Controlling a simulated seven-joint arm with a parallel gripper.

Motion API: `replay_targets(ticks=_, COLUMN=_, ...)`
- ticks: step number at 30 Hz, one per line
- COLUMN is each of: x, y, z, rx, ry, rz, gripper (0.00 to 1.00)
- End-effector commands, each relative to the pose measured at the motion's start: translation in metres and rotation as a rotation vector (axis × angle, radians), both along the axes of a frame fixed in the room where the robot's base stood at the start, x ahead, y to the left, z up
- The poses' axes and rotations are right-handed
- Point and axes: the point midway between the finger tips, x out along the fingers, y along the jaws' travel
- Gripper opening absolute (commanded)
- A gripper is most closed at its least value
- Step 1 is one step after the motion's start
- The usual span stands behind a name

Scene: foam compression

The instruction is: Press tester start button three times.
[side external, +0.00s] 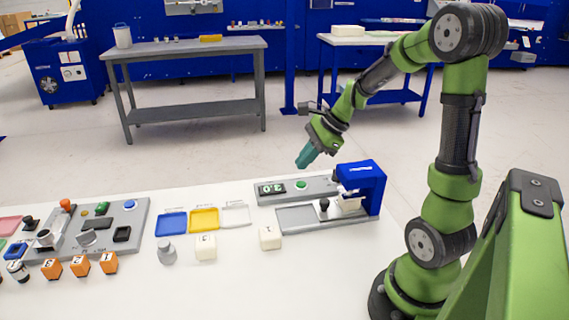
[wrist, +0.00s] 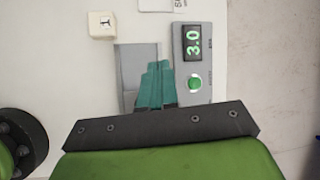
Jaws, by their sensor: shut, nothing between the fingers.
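The tester (side external: 330,212) is a grey base with a blue press head at its right end. Its green start button (side external: 301,185) sits on the rear panel, right of a display reading 3.0 (side external: 271,188). In the wrist view the green button (wrist: 195,83) lies just right of my fingertips, below the display (wrist: 193,41). My gripper (side external: 303,164) is shut and empty, with teal fingers. It hangs above the rear panel near the button, apart from it. In the wrist view my gripper (wrist: 157,66) appears over the tester's grey plate (wrist: 128,65).
A white cube (side external: 270,237) stands in front of the tester and another (side external: 206,247) farther left. Blue, yellow and clear trays (side external: 204,219) lie left of the tester. A grey control panel (side external: 95,228) and several orange cubes (side external: 80,266) stand at the far left. The front of the table is clear.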

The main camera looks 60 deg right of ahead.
Motion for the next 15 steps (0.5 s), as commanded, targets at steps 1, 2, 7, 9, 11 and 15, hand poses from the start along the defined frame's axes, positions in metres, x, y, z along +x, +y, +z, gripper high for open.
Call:
replay_targets(ticks=1, x=0.005, y=-0.022, z=-0.012, rx=0.109, ry=0.035, rz=-0.178, gripper=0.0)
replay_targets(ticks=2, x=0.009, y=-0.034, z=-0.017, rx=0.176, ry=0.05, rz=-0.285, gripper=0.0)
replay_targets(ticks=7, x=0.027, y=-0.08, z=-0.032, rx=0.504, ry=0.106, rz=-0.765, gripper=0.0)
replay_targets(ticks=9, x=0.036, y=-0.088, z=-0.029, rx=0.607, ry=0.114, rz=-0.89, gripper=0.0)
replay_targets(ticks=11, x=0.042, y=-0.091, z=-0.024, rx=0.675, ry=0.116, rz=-0.966, gripper=0.0)
replay_targets(ticks=15, x=0.048, y=-0.092, z=-0.017, rx=0.776, ry=0.134, rz=-1.071, gripper=0.0)
